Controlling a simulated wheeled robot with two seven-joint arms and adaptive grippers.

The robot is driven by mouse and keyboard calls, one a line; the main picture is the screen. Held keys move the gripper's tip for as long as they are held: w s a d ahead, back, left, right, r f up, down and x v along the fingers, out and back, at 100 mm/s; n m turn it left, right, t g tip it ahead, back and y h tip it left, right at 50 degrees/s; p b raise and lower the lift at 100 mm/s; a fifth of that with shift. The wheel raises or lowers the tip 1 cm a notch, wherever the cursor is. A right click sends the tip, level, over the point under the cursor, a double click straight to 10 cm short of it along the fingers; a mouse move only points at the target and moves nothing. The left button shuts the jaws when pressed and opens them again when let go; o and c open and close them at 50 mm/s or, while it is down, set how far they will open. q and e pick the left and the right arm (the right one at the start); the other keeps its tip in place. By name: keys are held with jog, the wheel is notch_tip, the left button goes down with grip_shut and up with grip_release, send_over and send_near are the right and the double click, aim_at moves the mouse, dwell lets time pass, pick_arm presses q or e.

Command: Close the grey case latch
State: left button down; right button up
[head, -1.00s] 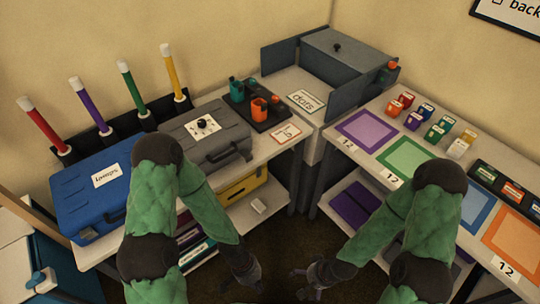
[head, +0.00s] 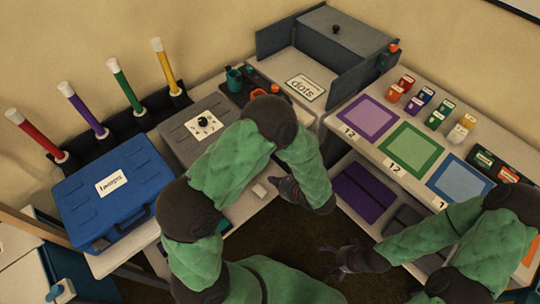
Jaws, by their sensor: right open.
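The grey case (head: 180,143) lies on the left table, to the right of the blue case (head: 120,185). It has a white label with a black dial on its lid. Its front side, with handle and any latch, is hidden behind my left arm. My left gripper (head: 277,187) is right of and in front of the case, clear of it, beyond the table's front edge in the picture; its finger opening is too small to tell. My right gripper (head: 331,261) is open and empty, low over the dark floor between the tables.
Four coloured tubes (head: 84,112) stand in a black rack behind the cases. A dark tray with cups (head: 235,80) and a "dots" card (head: 305,87) lie right of the grey case. The right table holds coloured mats (head: 411,150) and small blocks.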

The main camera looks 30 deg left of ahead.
pick_arm(q)
jog(key=shift+w+d+r+t, duration=0.2)
jog(key=shift+w+r+t, duration=0.2)
jog(key=shift+w+r, duration=0.1)
jog(key=b+x, duration=0.3)
jog(key=x, duration=0.7)
jog(key=r, duration=0.2)
jog(key=a+r, duration=0.1)
jog(key=r, duration=0.1)
jog(key=shift+w, duration=0.15)
jog(key=shift+p, duration=0.35)
jog(key=shift+r+h+p, duration=0.25)
jog(key=shift+h+p, duration=0.05)
jog(key=shift+p, duration=0.25)
